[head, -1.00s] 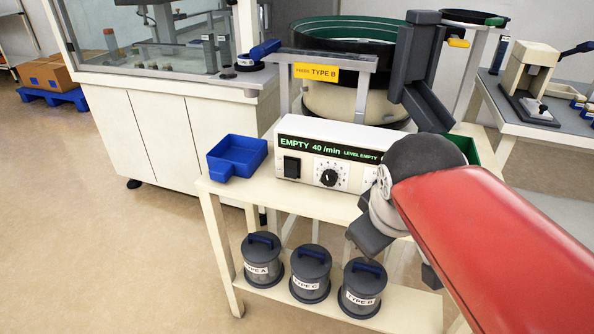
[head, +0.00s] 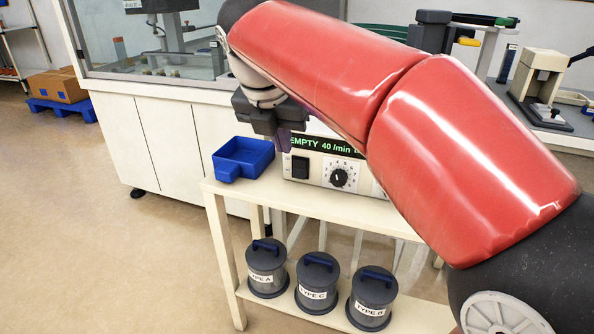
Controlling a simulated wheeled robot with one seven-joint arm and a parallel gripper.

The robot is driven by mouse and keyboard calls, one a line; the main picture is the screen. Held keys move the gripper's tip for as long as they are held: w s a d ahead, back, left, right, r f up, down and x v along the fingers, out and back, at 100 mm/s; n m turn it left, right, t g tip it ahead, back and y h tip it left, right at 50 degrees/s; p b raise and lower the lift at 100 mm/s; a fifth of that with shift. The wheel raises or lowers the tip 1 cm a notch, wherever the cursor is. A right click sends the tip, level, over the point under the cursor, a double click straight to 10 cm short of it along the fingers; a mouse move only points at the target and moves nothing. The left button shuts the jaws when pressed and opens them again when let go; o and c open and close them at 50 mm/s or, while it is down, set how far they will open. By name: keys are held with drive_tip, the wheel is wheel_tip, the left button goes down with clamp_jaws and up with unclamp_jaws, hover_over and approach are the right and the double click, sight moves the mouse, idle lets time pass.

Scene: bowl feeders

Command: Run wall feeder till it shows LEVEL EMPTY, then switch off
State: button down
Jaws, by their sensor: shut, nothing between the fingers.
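The feeder's control box (head: 310,170) stands on the cream table and its display reads EMPTY 40 /min, with the rest of the line hidden behind my red arm. A black rocker switch (head: 300,167) and a black dial (head: 339,177) are on its front. My gripper (head: 284,148) is shut and empty, pointing down just in front of the box's upper left part, above the switch. I cannot tell whether it touches the box. The feeder bowl (head: 378,32) is mostly hidden behind my arm; only a bit of its green rim shows.
A blue tray (head: 262,158) sits on the table's left end, close to my gripper. Lidded canisters labelled TYPE A (head: 267,270), TYPE C (head: 317,285) and TYPE B (head: 372,300) stand on the lower shelf. Floor at left is clear.

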idle(0.3)
drive_tip(key=b, duration=0.3)
approach(301, 176)
drive_tip(key=f, duration=0.1)
drive_tip(key=s+f, duration=0.1)
drive_tip(key=f, duration=0.2)
drive_tip(key=shift+s+a+f, duration=0.2)
drive_tip(key=shift+s+a, duration=0.1)
drive_tip(key=shift+a, duration=0.05)
drive_tip(key=w, duration=0.1)
drive_tip(key=w+d+f, duration=0.1)
drive_tip(key=w, duration=0.1)
drive_tip(key=shift+f, duration=0.2)
drive_tip(key=shift+w+d+f, duration=0.1)
drive_tip(key=shift+w+d, duration=0.05)
drive_tip(key=shift+w, duration=0.2)
drive_tip(key=shift+f, duration=0.2)
drive_tip(key=shift+w+d+t, duration=0.1)
drive_tip(key=shift+w+t, duration=0.05)
drive_tip(key=shift+t, duration=0.15)
drive_tip(key=shift+r, duration=0.1)
